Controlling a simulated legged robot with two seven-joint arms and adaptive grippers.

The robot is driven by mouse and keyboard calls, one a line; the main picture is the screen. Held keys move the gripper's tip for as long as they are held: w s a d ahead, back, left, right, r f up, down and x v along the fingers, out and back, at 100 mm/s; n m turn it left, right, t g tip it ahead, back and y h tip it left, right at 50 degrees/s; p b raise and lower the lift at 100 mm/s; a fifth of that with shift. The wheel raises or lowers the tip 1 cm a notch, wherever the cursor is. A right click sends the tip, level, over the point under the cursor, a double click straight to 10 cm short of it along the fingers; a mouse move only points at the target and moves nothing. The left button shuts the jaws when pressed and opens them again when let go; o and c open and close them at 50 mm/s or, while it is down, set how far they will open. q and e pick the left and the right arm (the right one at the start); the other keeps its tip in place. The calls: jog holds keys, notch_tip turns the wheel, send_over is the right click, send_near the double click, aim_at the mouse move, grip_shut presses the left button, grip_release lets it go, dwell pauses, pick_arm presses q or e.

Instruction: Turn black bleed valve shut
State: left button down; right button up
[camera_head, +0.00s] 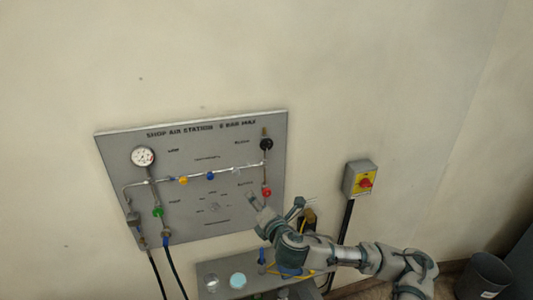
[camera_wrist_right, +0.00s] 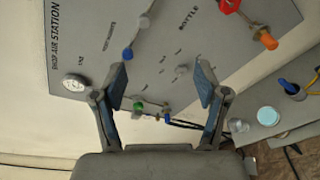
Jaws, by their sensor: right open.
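The black bleed valve (camera_head: 266,144) is a round black knob at the upper right of the grey air panel (camera_head: 110,160). I do not make it out in the wrist view. My right gripper (camera_head: 276,203) is below the black knob, near the panel's lower right, apart from it. In the wrist view the right gripper (camera_wrist_right: 162,80) has its two fingers spread with nothing between them. A red knob (camera_head: 267,192) sits on the panel just above the gripper. My left gripper is not in view.
The panel carries a gauge (camera_head: 143,157), yellow (camera_head: 183,181), blue (camera_head: 210,176) and green (camera_head: 157,212) knobs. A red-and-yellow switch box (camera_head: 361,180) is on the wall at right. A grey shelf (camera_head: 208,268) below holds a cyan disc (camera_head: 238,280). A bin (camera_head: 482,275) stands far right.

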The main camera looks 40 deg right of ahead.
aim_at(267, 146)
jog(key=s+d+r+n+t+h, duration=0.1)
jog(key=s+d+r+h, duration=0.15)
jog(key=d+r, duration=0.6)
jog(key=p+x, duration=0.1)
jog(key=x, duration=0.4)
jog(key=p+x, duration=0.2)
jog(key=x, duration=0.4)
jog(key=a+p+x, duration=0.1)
jog(key=x, duration=0.5)
jog(key=shift+w+d+r+p, duration=0.15)
jog(key=shift+w+r+p, duration=0.15)
jog(key=shift+w+r, duration=0.1)
jog(key=shift+s, duration=0.1)
jog(key=c, duration=1.2)
